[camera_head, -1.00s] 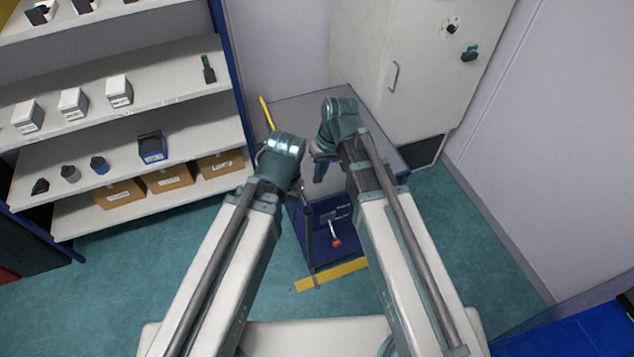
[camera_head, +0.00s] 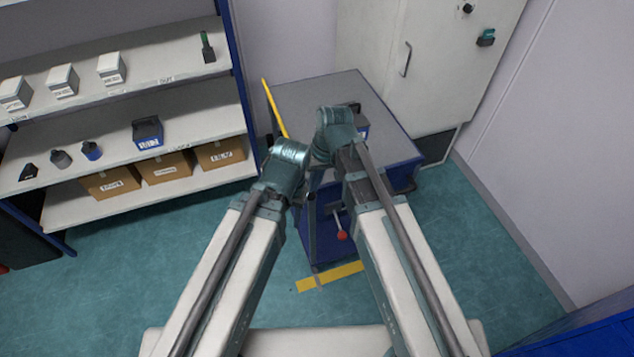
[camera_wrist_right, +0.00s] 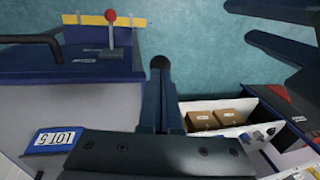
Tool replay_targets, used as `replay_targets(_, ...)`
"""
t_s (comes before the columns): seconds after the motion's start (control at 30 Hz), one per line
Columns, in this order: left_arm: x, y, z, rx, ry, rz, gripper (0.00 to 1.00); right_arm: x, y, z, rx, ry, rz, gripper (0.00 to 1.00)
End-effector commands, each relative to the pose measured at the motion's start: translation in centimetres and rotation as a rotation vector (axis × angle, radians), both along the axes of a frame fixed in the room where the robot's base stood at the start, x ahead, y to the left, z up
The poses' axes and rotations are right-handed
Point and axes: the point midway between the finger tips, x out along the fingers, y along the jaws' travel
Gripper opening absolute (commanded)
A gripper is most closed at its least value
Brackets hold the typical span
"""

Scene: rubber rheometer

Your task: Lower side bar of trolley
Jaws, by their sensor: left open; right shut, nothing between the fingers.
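The trolley is a dark blue box with a grey top (camera_head: 390,128). A yellow bar (camera_head: 275,108) slants along its left side. On its front, a lever with a red knob (camera_head: 342,235) shows, also in the right wrist view (camera_wrist_right: 111,15). My left gripper (camera_wrist_right: 240,22) is open beside the trolley; in the head view its fingers are mostly hidden behind its wrist.
A bin labelled LOT5 (camera_wrist_right: 55,140) is on the trolley top. A yellow strip (camera_head: 330,277) lies on the floor in front. Shelves (camera_head: 190,110) with boxes stand left, a white cabinet (camera_head: 425,60) behind. Open floor (camera_head: 470,250) lies to the right.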

Motion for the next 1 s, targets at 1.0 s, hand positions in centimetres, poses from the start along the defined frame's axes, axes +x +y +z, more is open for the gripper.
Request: replay_targets(1.0,0.0,0.0,-7.6,0.0,0.0,0.0,0.5,0.0,0.1,-7.6,0.0,0.0,0.0,0.0)
